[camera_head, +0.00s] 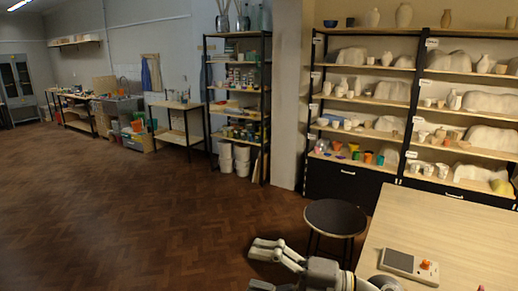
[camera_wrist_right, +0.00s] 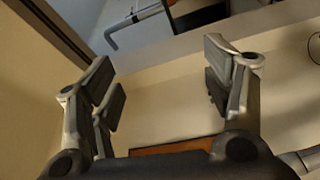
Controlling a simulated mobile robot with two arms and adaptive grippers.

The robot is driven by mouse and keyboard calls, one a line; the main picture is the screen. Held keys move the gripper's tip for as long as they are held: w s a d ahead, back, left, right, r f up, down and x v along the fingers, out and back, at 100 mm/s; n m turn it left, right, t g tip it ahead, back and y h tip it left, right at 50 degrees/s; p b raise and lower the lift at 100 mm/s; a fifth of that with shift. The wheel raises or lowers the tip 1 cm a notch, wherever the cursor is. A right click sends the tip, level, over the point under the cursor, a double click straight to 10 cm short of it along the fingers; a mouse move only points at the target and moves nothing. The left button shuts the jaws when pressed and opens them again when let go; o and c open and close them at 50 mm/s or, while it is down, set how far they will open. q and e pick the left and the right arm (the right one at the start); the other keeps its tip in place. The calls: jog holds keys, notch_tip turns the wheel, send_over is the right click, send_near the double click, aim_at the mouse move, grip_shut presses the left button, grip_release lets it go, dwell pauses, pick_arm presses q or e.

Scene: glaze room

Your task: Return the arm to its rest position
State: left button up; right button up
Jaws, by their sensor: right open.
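My right gripper (camera_head: 262,264) shows at the bottom of the head view, its arm coming in from the lower right. It hangs left of the pale wooden table (camera_head: 455,232), in front of the dark round stool (camera_head: 335,217). In the right wrist view the two fingers of this gripper (camera_wrist_right: 160,85) stand wide apart with nothing between them. My left gripper is in neither view.
A grey box with an orange knob (camera_head: 408,264) lies on the table. Shelves of pottery (camera_head: 365,68) line the back right, and a black rack (camera_head: 237,86) stands left of them. The herringbone floor (camera_head: 130,215) is clear on the left.

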jog(key=w+d+r+m+t+h, duration=0.3)
jog(key=d+m+t+h, duration=0.5)
jog(key=m+t, duration=0.8)
jog(key=s+d+f+m+g+h, duration=0.25)
jog(key=d+f+m+h, duration=0.3)
jog(key=f, duration=0.35)
jog(key=s+d+f+m+g+h, duration=0.2)
jog(key=d+f+m+g+h, duration=0.25)
jog(key=d+f+m, duration=0.4)
jog(key=s+a+f+g, duration=0.1)
jog(key=s+f+g, duration=0.5)
jog(key=s, duration=0.4)
jog(key=s+a+f+g, duration=0.1)
jog(key=s+f+g, duration=0.2)
jog(key=s+f, duration=0.65)
jog(key=s+f+n+g+b, duration=0.1)
jog(key=s+f+b, duration=0.15)
jog(key=f, duration=1.35)
jog(key=s+f+g+b, duration=0.1)
jog(key=f+b, duration=0.2)
jog(key=f, duration=1.3)
jog(key=s+d+f+b, duration=0.1)
jog(key=s+f+b, duration=0.1)
jog(key=s+f, duration=0.6)
jog(key=s+d+f+g+b, duration=0.1)
jog(key=s+d+f+b, duration=0.1)
jog(key=s+f, duration=0.6)
notch_tip(320, 180, down, 4)
jog(key=shift+s+d+r, duration=0.15)
jog(key=shift+s, duration=0.05)
